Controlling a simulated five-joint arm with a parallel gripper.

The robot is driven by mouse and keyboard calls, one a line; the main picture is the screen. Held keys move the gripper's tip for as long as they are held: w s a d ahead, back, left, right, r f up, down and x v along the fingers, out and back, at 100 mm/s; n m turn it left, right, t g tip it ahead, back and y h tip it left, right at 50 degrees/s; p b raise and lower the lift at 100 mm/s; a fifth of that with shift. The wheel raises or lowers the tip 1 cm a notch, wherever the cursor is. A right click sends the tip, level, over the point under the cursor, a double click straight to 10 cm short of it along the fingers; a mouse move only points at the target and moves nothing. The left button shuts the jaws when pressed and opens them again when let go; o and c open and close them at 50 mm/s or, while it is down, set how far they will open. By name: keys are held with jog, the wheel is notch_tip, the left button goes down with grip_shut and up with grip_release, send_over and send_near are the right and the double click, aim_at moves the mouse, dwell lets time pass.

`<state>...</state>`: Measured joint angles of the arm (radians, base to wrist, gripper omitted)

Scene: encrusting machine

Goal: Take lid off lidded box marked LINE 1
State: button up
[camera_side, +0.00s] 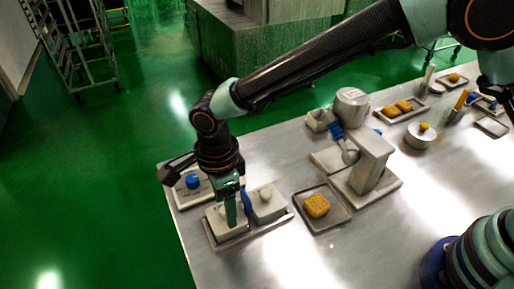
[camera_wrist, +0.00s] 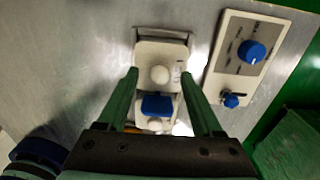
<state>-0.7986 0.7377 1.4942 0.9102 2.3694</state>
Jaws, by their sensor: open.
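Two pale lidded boxes with round knobs stand side by side on a grey tray (camera_side: 236,243) near the table's left end. In the side view one box (camera_side: 268,204) is on the right and the other (camera_side: 222,222) on the left, partly hidden by my gripper. My gripper (camera_side: 236,217) points down over them, open. In the wrist view its green fingers are spread either side of a white lid knob (camera_wrist: 160,75), not visibly touching it. Small marks on that lid are too blurred to read. A blue block (camera_wrist: 157,103) lies between this knob and a second knob.
A control panel (camera_wrist: 240,60) with blue knobs stands close beside the boxes. In the side view, a tray (camera_side: 335,216) with a yellow piece (camera_side: 316,205) and a grey machine (camera_side: 367,165) are to the right. The front of the table is clear.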

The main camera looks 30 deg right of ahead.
jog(key=shift+f, duration=0.25)
grip_shut()
jog(key=shift+r, duration=0.15)
